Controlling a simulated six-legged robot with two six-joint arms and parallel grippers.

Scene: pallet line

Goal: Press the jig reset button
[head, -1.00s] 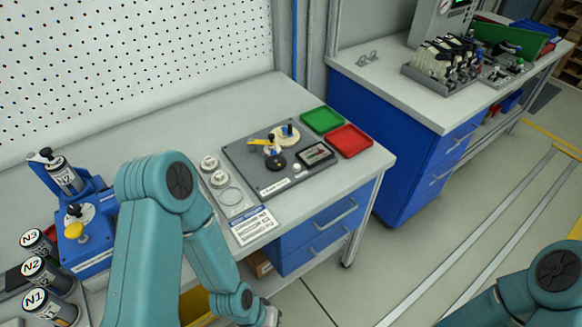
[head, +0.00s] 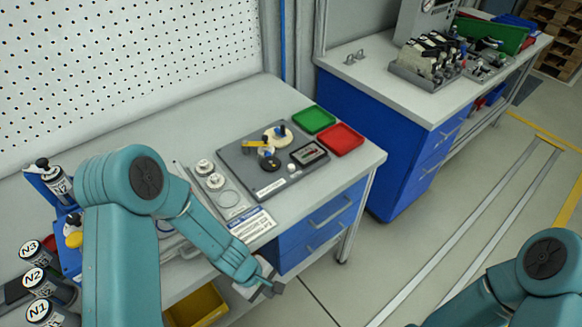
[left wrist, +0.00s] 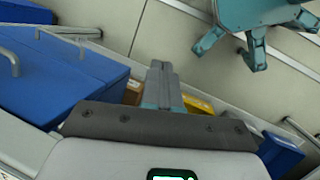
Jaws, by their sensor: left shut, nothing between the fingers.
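The grey jig plate (head: 247,180) lies on the near bench, carrying a pale disc with a yellow clamp, a black knob and a small meter. A small white button (head: 291,167) sits near its front right edge. A yellow mushroom button (head: 73,238) is on the blue fixture at the left, partly hidden by my left arm. I cannot tell which is the reset button. My left gripper (head: 270,287) is shut and empty, low beyond the bench's front edge, apart from both buttons. It also shows in the left wrist view (left wrist: 160,72). My right gripper is out of view.
A green tray (head: 313,119) and a red tray (head: 341,139) stand behind the plate. White round parts (head: 205,166) and a label card (head: 252,223) lie beside it. Blue drawers (head: 318,222) and a yellow bin (head: 197,306) are below. Bottles N1 to N3 stand at the left.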

